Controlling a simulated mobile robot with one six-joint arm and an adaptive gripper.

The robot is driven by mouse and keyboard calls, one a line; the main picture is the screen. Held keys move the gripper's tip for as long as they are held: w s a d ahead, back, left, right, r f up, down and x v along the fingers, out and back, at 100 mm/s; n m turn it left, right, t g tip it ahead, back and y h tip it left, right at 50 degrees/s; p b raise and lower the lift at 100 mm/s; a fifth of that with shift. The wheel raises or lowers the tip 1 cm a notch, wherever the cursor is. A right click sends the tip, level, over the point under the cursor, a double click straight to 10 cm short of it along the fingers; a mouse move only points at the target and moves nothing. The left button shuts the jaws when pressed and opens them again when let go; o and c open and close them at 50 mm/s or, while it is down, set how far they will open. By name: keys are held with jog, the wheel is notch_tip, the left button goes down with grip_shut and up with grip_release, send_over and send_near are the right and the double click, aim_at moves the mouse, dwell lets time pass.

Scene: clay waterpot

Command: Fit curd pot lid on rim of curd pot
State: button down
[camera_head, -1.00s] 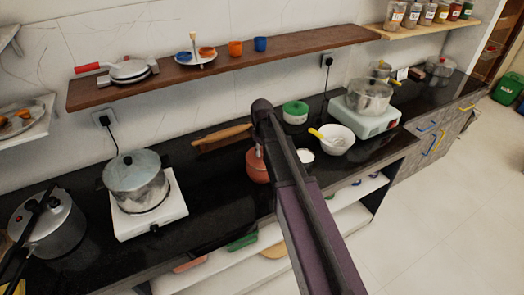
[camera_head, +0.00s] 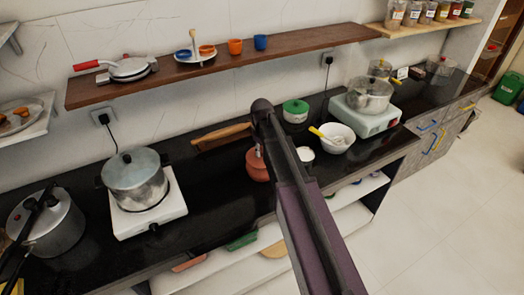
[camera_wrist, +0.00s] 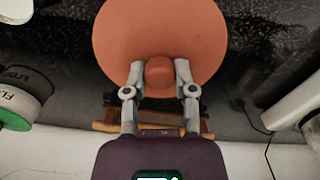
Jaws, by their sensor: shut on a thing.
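The curd pot lid (camera_wrist: 122,38) is a round terracotta disc with a small knob, seen from above in the wrist view. My gripper (camera_wrist: 160,70) is shut on its knob, one finger on each side. The curd pot (camera_head: 256,170) is a reddish clay pot on the black counter in the head view, partly behind my arm. In the wrist view the disc covers whatever lies below it, so I cannot tell whether the lid touches the rim. In the head view my arm hides most of the gripper and the lid.
A wooden rolling pin (camera_head: 222,132) lies behind the pot. A green-lidded container (camera_head: 295,110), a white cup (camera_head: 305,155) and a white bowl (camera_head: 338,146) stand to its right. A steel pot (camera_head: 137,178) on a white stove (camera_head: 172,210) is left. A wooden shelf (camera_head: 220,62) runs above.

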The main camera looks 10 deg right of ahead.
jog(key=shift+f+b, duration=0.3)
dwell(0.5)
jog(key=shift+c, duration=1.8)
grip_release()
jog(key=o, duration=0.4)
jog(key=shift+c, duration=0.2)
jog(key=shift+r, duration=0.15)
jog(key=shift+r+p, duration=3.1)
jog(key=shift+p, duration=0.15)
